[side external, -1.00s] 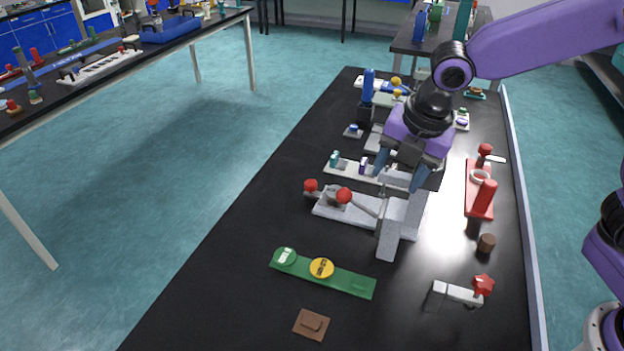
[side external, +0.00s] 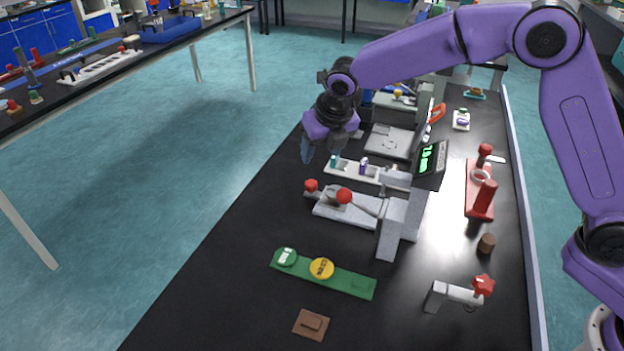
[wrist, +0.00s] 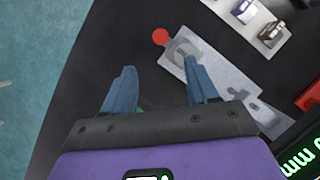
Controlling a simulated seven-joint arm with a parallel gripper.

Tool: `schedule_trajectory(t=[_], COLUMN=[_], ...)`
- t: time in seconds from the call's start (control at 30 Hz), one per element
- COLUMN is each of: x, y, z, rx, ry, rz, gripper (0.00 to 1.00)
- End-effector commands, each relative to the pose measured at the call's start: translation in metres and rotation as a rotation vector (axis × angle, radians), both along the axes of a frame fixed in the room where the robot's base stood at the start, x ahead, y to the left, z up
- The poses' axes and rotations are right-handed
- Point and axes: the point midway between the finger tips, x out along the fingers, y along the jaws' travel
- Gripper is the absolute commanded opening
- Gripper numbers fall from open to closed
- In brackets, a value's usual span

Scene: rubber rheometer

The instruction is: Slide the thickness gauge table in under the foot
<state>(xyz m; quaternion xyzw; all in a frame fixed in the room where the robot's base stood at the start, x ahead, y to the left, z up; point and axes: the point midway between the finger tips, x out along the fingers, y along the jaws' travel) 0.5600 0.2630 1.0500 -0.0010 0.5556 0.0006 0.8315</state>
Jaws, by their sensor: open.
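The thickness gauge (side external: 395,225) is a grey device with a flat base, an upright column and a dark display with green digits (side external: 432,160). A light round table (side external: 338,197) sits towards the left end of its base, with a red knob (side external: 311,185) sticking out at the left. A lever with a red ball (side external: 344,196) reaches over the base. I cannot make out the foot. My gripper (side external: 320,155) is open and empty, above and behind the red knob. In the wrist view the knob (wrist: 160,37) shows ahead of the open fingers (wrist: 159,68).
A pale rack with small coloured pieces (side external: 352,170) lies behind the gauge. A green strip with round discs (side external: 345,280) and a brown block (side external: 311,324) lie in front. A red stand (side external: 480,195) is at the right. The bench's left edge is near my gripper.

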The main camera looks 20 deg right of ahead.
Motion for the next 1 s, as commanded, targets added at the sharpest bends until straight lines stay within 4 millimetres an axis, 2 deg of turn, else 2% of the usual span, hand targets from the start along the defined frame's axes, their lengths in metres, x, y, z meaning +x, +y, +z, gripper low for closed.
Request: schedule_trajectory(t=[0.03, 0.4, 0.6, 0.8, 1.0], x=[0.004, 0.030, 0.042, 0.049, 0.051], y=[-0.001, -0.001, -0.001, 0.000, 0.000], z=[-0.011, -0.075, -0.103, -0.119, -0.123], rx=[-0.003, -0.001, 0.000, 0.001, 0.002], ry=[0.003, 0.002, 0.002, 0.000, -0.001], rz=[-0.001, -0.002, -0.002, -0.002, -0.001], gripper=[0.58, 0.58, 0.58, 0.58, 0.58])
